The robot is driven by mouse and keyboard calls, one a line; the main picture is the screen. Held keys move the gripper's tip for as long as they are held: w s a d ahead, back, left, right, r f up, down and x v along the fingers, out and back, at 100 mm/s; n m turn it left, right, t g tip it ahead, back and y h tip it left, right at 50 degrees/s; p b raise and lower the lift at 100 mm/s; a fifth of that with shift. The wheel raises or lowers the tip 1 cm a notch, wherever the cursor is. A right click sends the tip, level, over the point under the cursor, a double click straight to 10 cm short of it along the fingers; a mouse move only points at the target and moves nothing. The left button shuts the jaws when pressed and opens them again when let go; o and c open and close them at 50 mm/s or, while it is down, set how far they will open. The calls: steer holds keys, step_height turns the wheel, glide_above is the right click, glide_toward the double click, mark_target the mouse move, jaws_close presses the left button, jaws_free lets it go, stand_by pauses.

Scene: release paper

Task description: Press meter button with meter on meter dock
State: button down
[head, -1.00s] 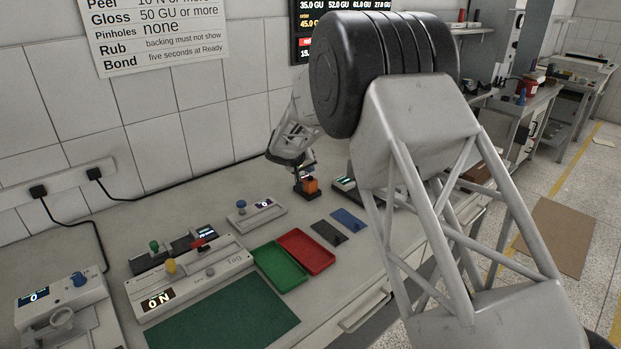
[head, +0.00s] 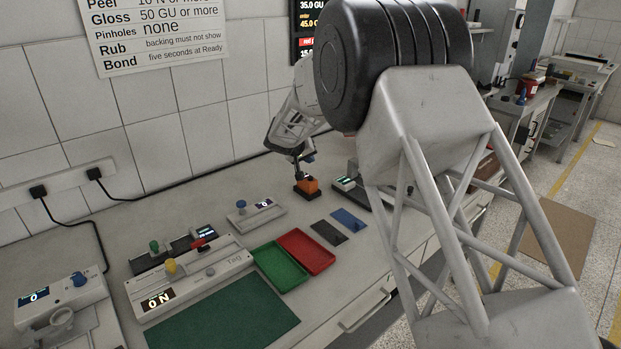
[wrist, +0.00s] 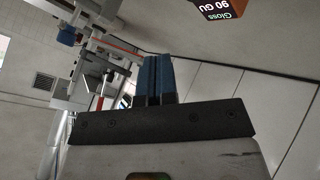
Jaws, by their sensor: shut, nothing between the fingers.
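The meter is a small orange and black block (head: 310,185) near the back of the bench in the head view. It sits on or against a dark base, perhaps the meter dock, which is too small to make out. In the wrist view the meter (wrist: 221,8) shows at the top right edge, with a screen reading "Gloss 90 GU". Its button cannot be made out. My gripper (head: 303,161) is just above the meter in the head view. Its blue fingers (wrist: 158,78) are shut together and empty in the wrist view, apart from the meter.
A device with a lit display (head: 345,184) stands just right of the meter, partly behind my arm. A blue-knobbed device (head: 257,213) stands to the left. Green (head: 277,266) and red (head: 305,251) trays and two small dark pads lie in front.

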steer(key=shift+r, duration=0.6)
stand_by(0.3)
steer(key=shift+s+d+r, duration=0.15)
steer(key=shift+d, duration=0.05)
steer(key=s+d+r+m+g, duration=0.1)
steer(key=s+d+r, duration=0.4)
steer(key=s+d, duration=0.3)
steer(key=s+d+r+g+y, duration=0.1)
steer(key=s+d+r, duration=0.45)
steer(key=s, duration=0.45)
steer(key=s+d+r+m+g, duration=0.15)
steer(key=s+d+r, duration=0.25)
steer(key=s+d, duration=0.4)
steer(key=s+d+f+y, duration=0.1)
steer(key=s+d, duration=0.1)
steer(key=s, duration=1.1)
steer(key=s+d+f+g+y, duration=0.1)
steer(key=s+d, duration=0.1)
steer(key=s, duration=1.1)
steer(key=s+d+f+y, duration=0.1)
steer(key=s+d, duration=0.1)
steer(key=s, duration=1.1)
steer(key=shift+d+f+g+y, duration=0.15)
steer(key=shift+d+g+y, duration=0.05)
steer(key=shift+g+y, duration=0.2)
